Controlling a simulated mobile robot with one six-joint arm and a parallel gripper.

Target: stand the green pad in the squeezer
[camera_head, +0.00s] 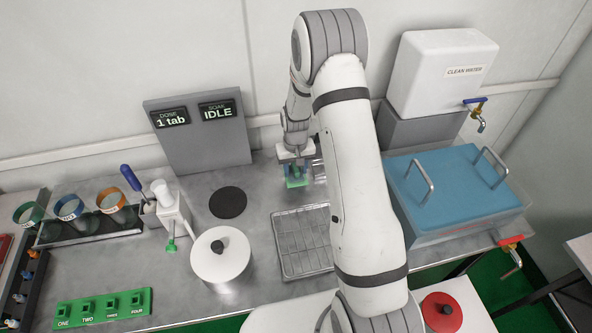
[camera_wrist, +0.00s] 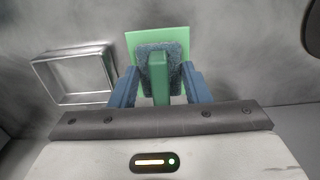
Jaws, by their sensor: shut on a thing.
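The green pad (camera_wrist: 142,36) is a flat green square with a grey layer and a green grip on its near face. My gripper (camera_wrist: 158,82) is shut on the green grip, one blue-grey finger on each side. In the head view, my gripper (camera_head: 295,166) is low over the back of the steel counter, with the green pad (camera_head: 296,183) just below it. I cannot tell whether the pad touches the counter. An open metal frame (camera_wrist: 78,74) stands left of the pad in the wrist view, apart from it. Nothing is labelled as the squeezer, and I cannot tell which thing it is.
A wire rack (camera_head: 302,243) lies in front of my gripper, partly hidden by my arm. A black disc (camera_head: 228,202) and a white lidded pot (camera_head: 221,256) are to the left. A blue-lidded tub (camera_head: 453,190) stands to the right. A grey display panel (camera_head: 199,135) reads IDLE.

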